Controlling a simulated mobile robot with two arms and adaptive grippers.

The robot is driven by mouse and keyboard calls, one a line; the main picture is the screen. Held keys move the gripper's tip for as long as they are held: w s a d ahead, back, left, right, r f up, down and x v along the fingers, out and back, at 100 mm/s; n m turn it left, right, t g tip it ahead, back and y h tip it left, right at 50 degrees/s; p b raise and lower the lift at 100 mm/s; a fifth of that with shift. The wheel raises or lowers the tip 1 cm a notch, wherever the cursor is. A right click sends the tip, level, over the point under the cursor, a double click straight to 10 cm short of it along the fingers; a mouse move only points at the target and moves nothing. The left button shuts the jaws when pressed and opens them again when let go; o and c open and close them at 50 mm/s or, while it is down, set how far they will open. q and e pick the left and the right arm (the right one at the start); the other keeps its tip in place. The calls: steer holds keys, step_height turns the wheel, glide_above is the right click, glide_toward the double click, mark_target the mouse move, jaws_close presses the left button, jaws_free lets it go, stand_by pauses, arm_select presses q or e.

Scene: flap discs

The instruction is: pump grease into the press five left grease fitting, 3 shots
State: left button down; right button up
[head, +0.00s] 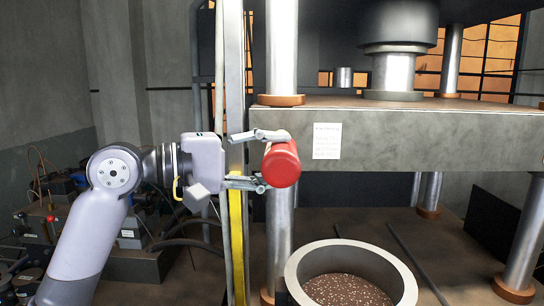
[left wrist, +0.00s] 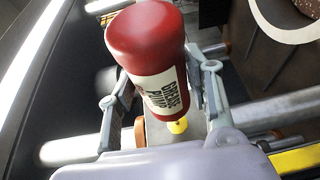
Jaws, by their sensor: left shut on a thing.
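A red grease pump (head: 281,165) is held between the fingers of my left gripper (head: 265,160), in front of the press's left front column (head: 280,225). In the left wrist view the red grease pump (left wrist: 145,40) has a pale label with dark lettering, and my left gripper's fingers stand on both sides of it. A small yellow round part (left wrist: 178,126) shows at the pump's lower end; I cannot tell whether it belongs to the pump or the press. The left grease fitting cannot be made out. My right gripper is not in view.
The press's thick grey plate (head: 410,140) spans the right, with a white notice (head: 327,141) on it. A round tub (head: 300,268) of brown granules stands below. A yellow upright strip (head: 236,240) is close to my left gripper. Clutter lies at the lower left.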

mark_target(262, 169)
arm_select(q)
steer(key=shift+s+r, duration=0.1)
steer(key=shift+s, duration=2.5)
